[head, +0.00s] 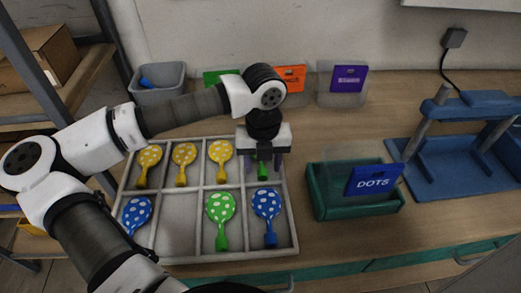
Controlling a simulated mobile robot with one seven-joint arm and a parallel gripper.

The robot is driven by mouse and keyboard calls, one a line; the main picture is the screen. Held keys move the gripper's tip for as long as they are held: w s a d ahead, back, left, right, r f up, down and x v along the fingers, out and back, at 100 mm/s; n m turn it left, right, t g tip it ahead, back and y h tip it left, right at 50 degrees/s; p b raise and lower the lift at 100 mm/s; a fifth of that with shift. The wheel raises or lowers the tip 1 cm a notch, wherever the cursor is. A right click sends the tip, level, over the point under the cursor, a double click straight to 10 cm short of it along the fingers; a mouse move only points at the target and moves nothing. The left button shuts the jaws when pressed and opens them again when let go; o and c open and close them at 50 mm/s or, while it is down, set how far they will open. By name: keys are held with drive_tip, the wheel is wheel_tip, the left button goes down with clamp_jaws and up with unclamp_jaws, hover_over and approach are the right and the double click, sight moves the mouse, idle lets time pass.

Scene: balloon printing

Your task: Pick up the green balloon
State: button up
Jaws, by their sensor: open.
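My gripper (264,160) points down over the far right compartment of the sorting tray (291,222), with its jaws open. A green balloon (262,171) lies beneath it in that compartment. Only its green lower end shows between the fingers; the rest is hidden by the gripper. I cannot tell whether the fingers touch it. Another green balloon with white dots (220,206) lies in the near row, in full view, to the left of a blue dotted balloon (267,204).
Yellow dotted balloons (184,155) fill the far row's left side. A blue dotted balloon (136,213) lies near left. A green box (325,208) with a "DOTS" plate (374,181) and a blue press (440,165) stand right. A grey bin (160,91) is behind.

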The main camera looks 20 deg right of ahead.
drive_tip(key=shift+f, duration=0.8)
drive_tip(key=c, duration=0.9)
drive_tip(key=shift+o, duration=0.2)
drive_tip(key=shift+r, duration=0.15)
